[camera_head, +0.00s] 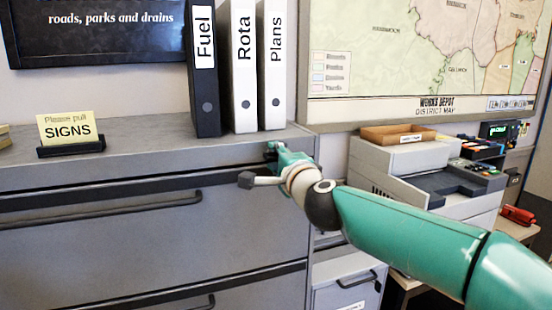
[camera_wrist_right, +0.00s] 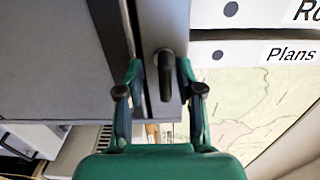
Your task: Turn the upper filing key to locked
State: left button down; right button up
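The grey filing cabinet (camera_head: 130,245) fills the left of the head view. My right gripper (camera_head: 276,152) is at the upper right corner of its front and hides the upper key there. In the right wrist view the upper key (camera_wrist_right: 165,72) is a dark upright piece on the grey cabinet face. It stands between the two green fingers, which are spread, with a visible gap on each side. I cannot tell from these frames which marking the key points at. My left gripper is in neither view.
Black and white binders (camera_head: 243,75) and a yellow sign (camera_head: 68,128) stand on the cabinet top. A long drawer handle (camera_head: 100,211) runs across the front. To the right are a grey machine with a tray (camera_head: 398,134) and a red handset (camera_head: 518,215).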

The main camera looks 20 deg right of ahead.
jog(key=shift+r, duration=0.1)
jog(key=shift+s, duration=0.45)
jog(key=s, duration=1.1)
jog(key=shift+d, duration=0.2)
